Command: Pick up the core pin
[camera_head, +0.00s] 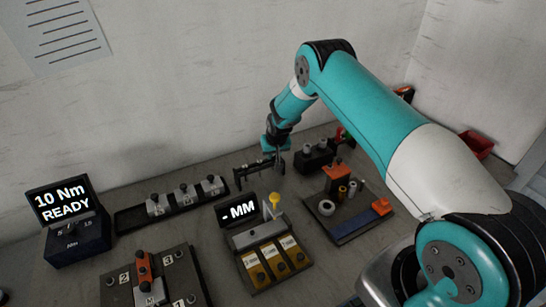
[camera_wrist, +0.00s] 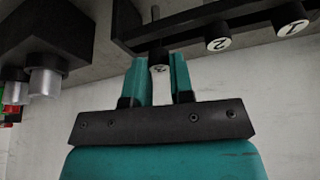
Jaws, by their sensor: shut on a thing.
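My gripper (camera_wrist: 160,85) shows in the wrist view with its two teal fingers closed around a core pin with a dark knob (camera_wrist: 158,57) and a partly visible numbered white face. The pin is at the black rack (camera_wrist: 265,12), beside other dark knobs; I cannot tell whether it is clear of the rack. In the head view my gripper (camera_head: 277,152) is low at the small black rack (camera_head: 258,173) near the wall. The pin is too small to make out there.
A black block with grey cylinders (camera_head: 314,157) stands just right of the rack. A tray of parts (camera_head: 350,227) lies in front of it. The MM display (camera_head: 239,211) and a strip with grey blocks (camera_head: 130,220) are to the left. The torque unit (camera_head: 75,235) is at far left.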

